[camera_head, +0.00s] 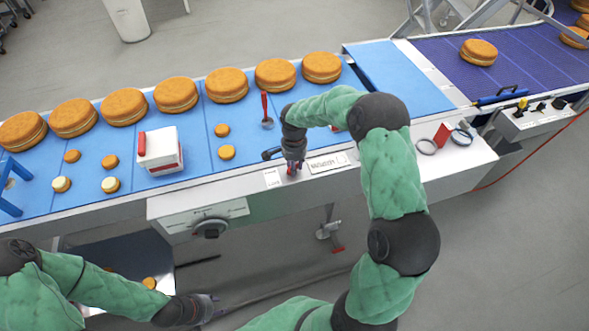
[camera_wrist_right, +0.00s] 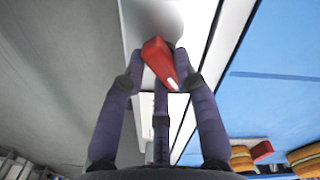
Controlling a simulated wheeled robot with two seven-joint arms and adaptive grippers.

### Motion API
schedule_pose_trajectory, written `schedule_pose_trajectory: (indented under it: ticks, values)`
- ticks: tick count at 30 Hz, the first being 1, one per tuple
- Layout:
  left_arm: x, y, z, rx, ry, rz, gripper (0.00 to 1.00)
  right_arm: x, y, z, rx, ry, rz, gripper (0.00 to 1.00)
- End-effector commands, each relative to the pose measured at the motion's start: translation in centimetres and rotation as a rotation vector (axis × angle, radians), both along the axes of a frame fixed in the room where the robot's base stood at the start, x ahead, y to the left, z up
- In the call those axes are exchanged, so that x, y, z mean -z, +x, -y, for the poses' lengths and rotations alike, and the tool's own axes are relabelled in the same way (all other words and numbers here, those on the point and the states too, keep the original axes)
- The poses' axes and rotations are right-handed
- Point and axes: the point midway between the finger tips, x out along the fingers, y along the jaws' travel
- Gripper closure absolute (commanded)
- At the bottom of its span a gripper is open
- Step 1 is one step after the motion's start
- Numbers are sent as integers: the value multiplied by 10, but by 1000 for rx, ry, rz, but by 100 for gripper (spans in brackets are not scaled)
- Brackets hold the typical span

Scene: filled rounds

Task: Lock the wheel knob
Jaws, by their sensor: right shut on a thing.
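A dark round knob (camera_head: 211,228) sits on the white front panel below the conveyor in the head view. My right gripper (camera_head: 292,169) is at the conveyor's front ledge, right of and above that knob. Its fingers are shut on a small red handle, which shows clearly in the right wrist view (camera_wrist_right: 158,63) as a red block with a white mark. The fingers hide part of the handle, and I cannot tell its exact setting. My left gripper (camera_head: 205,306) is low at the bottom left, apart from the panel; its fingers are too dark to read.
Several large filled rounds (camera_head: 227,84) line the blue belt (camera_head: 200,130), with smaller rounds in front. A white box (camera_head: 160,150) and a red-handled tool (camera_head: 266,110) lie on the belt. Rings (camera_head: 427,146) and a red block (camera_head: 442,135) rest on the right ledge.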

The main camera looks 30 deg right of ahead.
Motion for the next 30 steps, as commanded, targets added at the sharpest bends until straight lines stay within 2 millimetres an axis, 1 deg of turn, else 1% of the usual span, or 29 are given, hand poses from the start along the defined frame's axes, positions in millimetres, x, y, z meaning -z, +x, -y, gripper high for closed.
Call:
schedule_pose_trajectory:
  ticks: [1, 3, 15, 21, 30]
  values:
    - [6, 0, 0, 0, 0, 0, 60, 2, 0, 0, 43, -1, 1, 100]
    - [10, 0, 0, 0, 0, 0, 60, 2, 0, -1, 109, 0, 2, 100]
    - [27, 0, 0, 0, 0, 0, 60, 1, 0, -3, 444, 1, 2, 100]
    - [31, 0, 0, 0, 0, 0, 60, 0, 0, -4, 553, 0, 1, 100]
    - [34, 0, 0, 0, 0, 0, 60, 0, 0, -4, 629, 0, 1, 100]
